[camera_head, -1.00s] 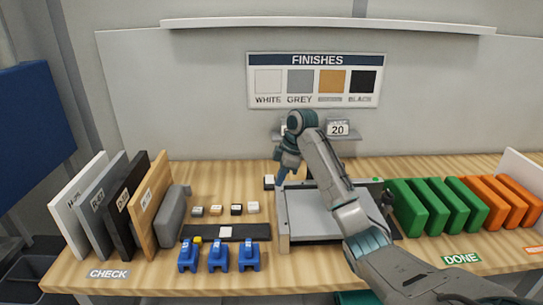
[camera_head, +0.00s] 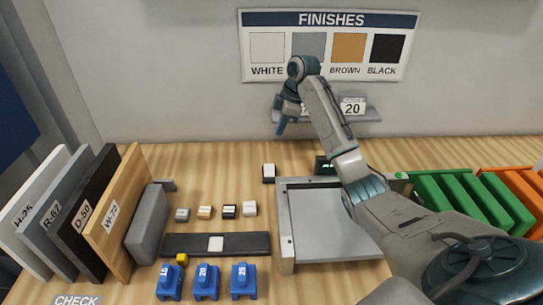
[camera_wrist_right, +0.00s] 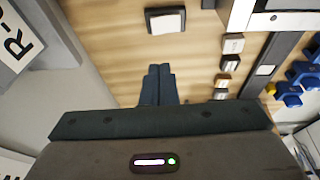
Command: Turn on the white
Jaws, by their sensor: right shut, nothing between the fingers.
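A small white-topped block with a dark base (camera_head: 269,172), looking like a rocker switch, stands on the table at the back left corner of the grey tray-like machine (camera_head: 288,250). In the right wrist view it shows at the top (camera_wrist_right: 165,20), beyond the fingertips and apart from them. My right gripper (camera_head: 281,130) is shut and empty, pointing down above and behind that switch. Its closed fingers show in the right wrist view (camera_wrist_right: 159,72). A small dark box (camera_head: 325,165) with a lit green display is partly hidden by my right arm. My left gripper is not in view.
Several small blocks, including a white-topped one (camera_head: 249,209), stand in a row left of the machine. A dark strip (camera_head: 188,245) and blue holders (camera_head: 206,281) lie in front. Boards (camera_head: 128,205) stand left, green blocks (camera_head: 445,205) right. A FINISHES sign (camera_head: 328,45) hangs behind.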

